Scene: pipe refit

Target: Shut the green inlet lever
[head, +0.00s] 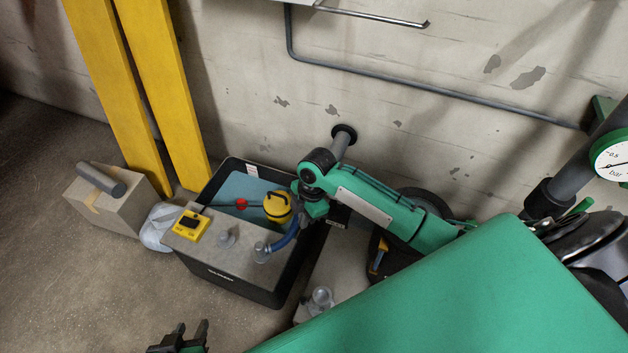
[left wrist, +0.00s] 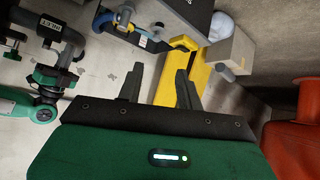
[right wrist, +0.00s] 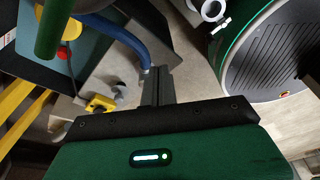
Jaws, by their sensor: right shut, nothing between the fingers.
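A green bar-shaped handle (right wrist: 50,28) crosses the upper left of the right wrist view, close to the camera. It looks like a lever, though its pivot is out of view. A small green handle (head: 577,207) also shows beside the gauge pipe in the head view; I cannot tell which is the inlet lever. My right gripper (right wrist: 158,78) is shut and empty, apart from the green bar and above the blue hose (right wrist: 122,36). My left gripper (head: 192,330) is at the bottom of the head view. Its fingers (left wrist: 183,90) are apart and empty.
A gauge (head: 612,160) is at right. Floor in front of the box is clear.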

